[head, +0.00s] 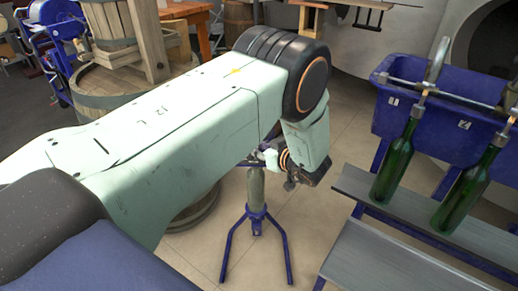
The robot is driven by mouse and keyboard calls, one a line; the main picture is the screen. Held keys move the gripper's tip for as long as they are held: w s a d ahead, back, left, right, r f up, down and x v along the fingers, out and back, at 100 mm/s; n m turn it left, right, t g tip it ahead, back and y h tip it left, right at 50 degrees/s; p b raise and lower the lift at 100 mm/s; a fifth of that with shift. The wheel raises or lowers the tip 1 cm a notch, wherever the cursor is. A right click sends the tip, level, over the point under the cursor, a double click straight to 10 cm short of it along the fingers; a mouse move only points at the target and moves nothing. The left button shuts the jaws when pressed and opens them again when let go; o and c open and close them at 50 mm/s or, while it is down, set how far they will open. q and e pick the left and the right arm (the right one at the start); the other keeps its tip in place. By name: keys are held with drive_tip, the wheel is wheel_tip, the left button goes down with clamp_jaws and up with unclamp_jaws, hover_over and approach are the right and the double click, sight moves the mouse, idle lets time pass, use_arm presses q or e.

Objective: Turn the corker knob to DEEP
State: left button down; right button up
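A blue three-legged stand with a grey-green column (257,190), which looks like the corker, stands on the tiled floor near the middle of the head view. My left arm reaches across from the left and bends down at its wrist. My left gripper (276,163) is at the upper end of this column, small and partly covered by my own wrist. I cannot tell whether its fingers are open or shut, or whether they touch anything. The knob and any DEEP mark are not to be made out; my arm covers that area. My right gripper is not in view.
A blue trough (430,115) marked 1 and 2 stands at the right. Two green bottles, the nearer one (462,192) and another (394,168), stand under its spouts on a grey shelf (390,210). A wooden press (108,85) is behind my arm.

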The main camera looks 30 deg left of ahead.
use_arm(q)
drive_tip(key=c, duration=1)
unclamp_jaws()
drive_tip(key=shift+r, duration=0.1)
drive_tip(key=v, duration=0.7)
drive_tip(key=shift+d, duration=0.15)
